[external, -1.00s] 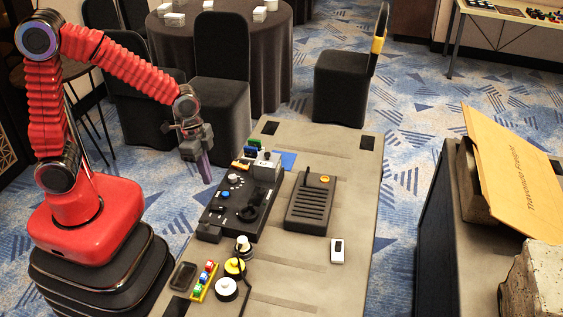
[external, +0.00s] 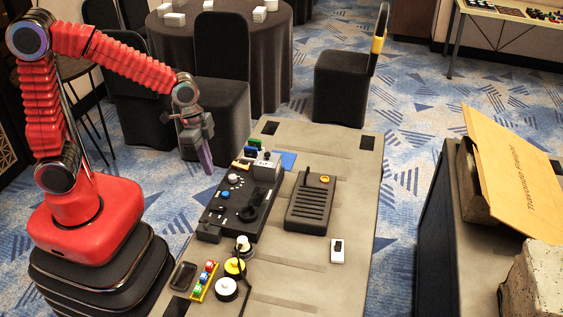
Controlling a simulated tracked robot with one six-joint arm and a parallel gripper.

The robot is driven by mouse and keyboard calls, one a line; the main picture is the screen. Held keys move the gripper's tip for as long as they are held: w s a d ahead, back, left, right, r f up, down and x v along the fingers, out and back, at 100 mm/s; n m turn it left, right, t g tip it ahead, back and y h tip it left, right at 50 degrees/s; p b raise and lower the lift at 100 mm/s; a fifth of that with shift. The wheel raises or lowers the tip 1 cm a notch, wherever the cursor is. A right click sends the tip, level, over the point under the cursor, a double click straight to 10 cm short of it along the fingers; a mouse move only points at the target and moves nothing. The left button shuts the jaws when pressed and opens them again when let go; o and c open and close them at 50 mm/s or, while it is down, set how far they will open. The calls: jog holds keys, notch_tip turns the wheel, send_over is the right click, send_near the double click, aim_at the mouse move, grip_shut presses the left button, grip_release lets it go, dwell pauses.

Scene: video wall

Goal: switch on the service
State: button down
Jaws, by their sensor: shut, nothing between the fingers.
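My gripper (external: 206,163) is shut and empty. It hangs in the air with its purple fingers pointing down, left of the black control panel (external: 212,214) on the grey table. The panel carries a white knob (external: 233,179), a blue button (external: 225,194) and a black handle-like part (external: 251,211). A small white switch plate with a dark top (external: 337,252) lies on the table, right of the panel. Which control belongs to the service cannot be read, and switch positions are too small to tell.
A dark handset-like box (external: 311,205) with an orange button lies right of the panel. A yellow-and-white round button (external: 235,267), a strip of coloured switches (external: 204,280) and a black tray (external: 183,275) sit in front. The table's right side (external: 357,185) is mostly clear.

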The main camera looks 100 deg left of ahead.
aim_at(217, 207)
jog(key=f, duration=0.4)
jog(key=w+f, duration=0.1)
jog(key=f, duration=0.4)
jog(key=w+f, duration=0.1)
jog(key=f, duration=0.3)
jog(key=shift+w+f, duration=0.1)
jog(key=shift+f, duration=0.3)
jog(key=shift+w+f, duration=0.15)
jog(key=shift+d, duration=0.1)
jog(key=shift+s, duration=0.85)
jog(key=shift+r, duration=0.25)
